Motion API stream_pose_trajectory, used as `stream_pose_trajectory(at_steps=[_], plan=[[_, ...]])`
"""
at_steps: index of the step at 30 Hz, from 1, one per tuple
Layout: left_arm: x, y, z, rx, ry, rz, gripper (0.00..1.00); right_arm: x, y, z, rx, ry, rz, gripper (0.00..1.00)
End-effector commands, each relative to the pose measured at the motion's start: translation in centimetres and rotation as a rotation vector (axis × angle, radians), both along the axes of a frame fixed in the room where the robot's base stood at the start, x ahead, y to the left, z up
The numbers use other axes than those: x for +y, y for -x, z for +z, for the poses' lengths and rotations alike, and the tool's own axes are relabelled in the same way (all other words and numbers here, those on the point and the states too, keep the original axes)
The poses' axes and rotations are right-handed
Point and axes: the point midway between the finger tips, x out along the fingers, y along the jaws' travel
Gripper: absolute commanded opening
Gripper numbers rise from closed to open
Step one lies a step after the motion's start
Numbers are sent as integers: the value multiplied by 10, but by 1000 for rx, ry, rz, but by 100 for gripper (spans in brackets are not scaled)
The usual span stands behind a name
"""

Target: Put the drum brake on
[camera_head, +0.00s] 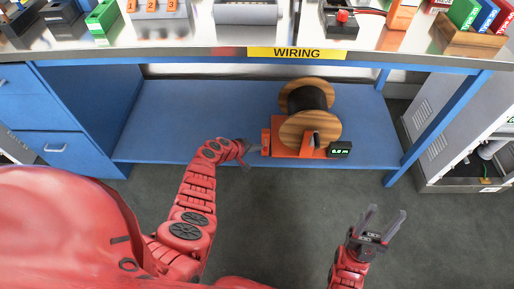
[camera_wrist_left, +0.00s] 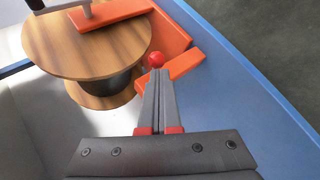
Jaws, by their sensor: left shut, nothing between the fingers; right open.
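The cable drum has wooden flanges (camera_head: 310,131) and black cable wound between them. It sits in an orange frame (camera_head: 288,150) on the blue lower shelf under the bench. In the left wrist view one drum flange (camera_wrist_left: 90,42) is large at upper left. A red ball knob (camera_wrist_left: 157,59), apparently the brake lever's end, shows by the orange frame (camera_wrist_left: 183,64). My left gripper (camera_head: 247,152) is shut and empty beside the frame's left end. In the wrist view its fingertips (camera_wrist_left: 159,72) overlap the knob's lower edge; contact is unclear. My right gripper (camera_head: 387,222) is open and empty over the floor.
A small display (camera_head: 340,149) with green digits is at the frame's right end. The bench top (camera_head: 230,50) with its WIRING label overhangs the shelf. Blue drawers (camera_head: 55,145) stand left and a grey cabinet (camera_head: 455,130) right. The blue shelf (camera_head: 190,115) left of the drum is clear.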

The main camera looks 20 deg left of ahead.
Motion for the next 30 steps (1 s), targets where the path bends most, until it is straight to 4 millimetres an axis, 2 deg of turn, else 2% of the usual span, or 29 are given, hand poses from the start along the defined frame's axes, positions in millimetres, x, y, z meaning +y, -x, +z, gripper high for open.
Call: stream_pose_trajectory(at_steps=[11,14,18,19,20,30], plan=[[0,5,-18,-126,-37,1,0,0,0,-28,0,0,0,51],[0,5,-24,-185,-52,1,0,0,0,-46,0,0,0,51],[0,6,-36,-277,-79,4,0,0,0,-81,0,0,0,51],[-1,5,-22,-271,-78,1,0,0,0,-67,1,0,0,51],[-1,4,-20,-268,-77,0,0,0,0,-64,0,0,0,51],[-1,5,-14,-265,-78,-1,0,0,0,-58,0,0,0,51]])
